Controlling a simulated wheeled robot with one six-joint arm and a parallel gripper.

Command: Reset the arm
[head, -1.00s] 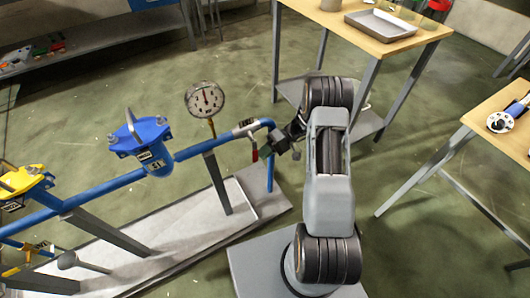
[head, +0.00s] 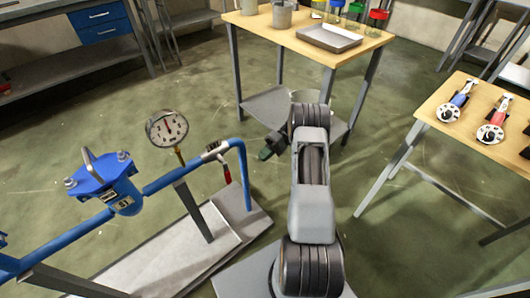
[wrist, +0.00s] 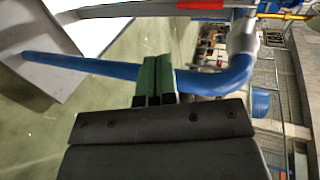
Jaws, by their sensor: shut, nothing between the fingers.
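My gripper (wrist: 155,80) shows in the wrist view with its green fingers together and nothing between them. Behind the fingers, the blue pipe (wrist: 85,66) runs across and bends at the right; whether the fingers are apart from it is hard to judge there. In the head view my gripper (head: 266,153) is small and dark, to the right of the blue pipe (head: 190,168) and visibly apart from it. A red-handled valve lever (head: 227,174) hangs near the pipe's bend. A round gauge (head: 167,129) stands on the pipe.
A blue filter housing (head: 104,181) sits on the pipe at the left. A wooden table (head: 285,35) with a grey tray (head: 329,38) and jars stands behind my arm. Another wooden table (head: 480,105) with tools is at the right. Green floor lies open between them.

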